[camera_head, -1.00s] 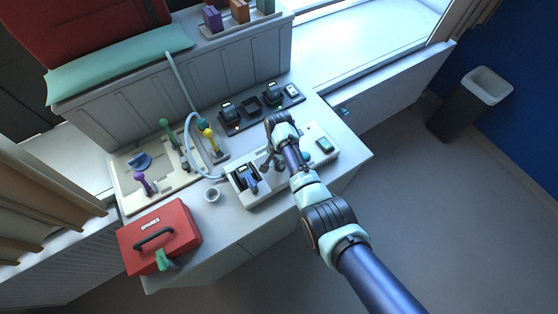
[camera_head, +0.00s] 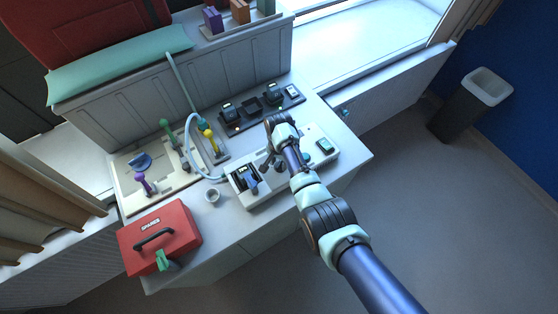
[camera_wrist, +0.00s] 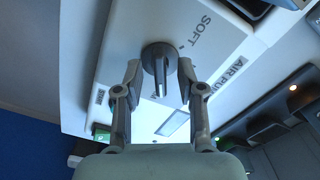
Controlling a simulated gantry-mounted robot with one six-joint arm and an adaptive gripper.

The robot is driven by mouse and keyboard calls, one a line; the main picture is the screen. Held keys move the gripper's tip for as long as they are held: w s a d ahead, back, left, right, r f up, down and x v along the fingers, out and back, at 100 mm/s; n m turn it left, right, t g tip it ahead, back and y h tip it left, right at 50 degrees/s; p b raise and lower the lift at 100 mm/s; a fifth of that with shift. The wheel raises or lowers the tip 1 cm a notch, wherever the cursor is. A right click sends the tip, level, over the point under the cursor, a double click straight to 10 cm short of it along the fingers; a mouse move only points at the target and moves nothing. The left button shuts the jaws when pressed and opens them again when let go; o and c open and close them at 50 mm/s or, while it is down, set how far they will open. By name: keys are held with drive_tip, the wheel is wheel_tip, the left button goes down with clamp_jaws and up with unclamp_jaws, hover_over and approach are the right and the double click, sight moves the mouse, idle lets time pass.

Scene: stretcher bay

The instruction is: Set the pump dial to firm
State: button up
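The air pump is a white box (camera_head: 322,158) on the counter in the head view, and its white face (camera_wrist: 120,45) fills much of the wrist view. Its dial (camera_wrist: 160,65) is a round grey knob with a raised bar pointing toward the bottom of the wrist picture. The word SOFT is printed to the upper right of the dial, with AIR PUMP lettering farther right. My gripper (camera_wrist: 160,73) is open, with one finger on each side of the dial and small gaps visible. In the head view my arm partly covers the pump.
A black dock with devices (camera_head: 262,107) stands behind the pump. A tray with coloured levers (camera_head: 180,182), a hose (camera_head: 188,138) and a small cup (camera_head: 212,195) are to the left. A red SPARES case (camera_head: 183,222) sits at the counter's front left.

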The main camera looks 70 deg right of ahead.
sight(279, 163)
wheel_tip(279, 163, up, 12)
idle(0.4)
idle(0.4)
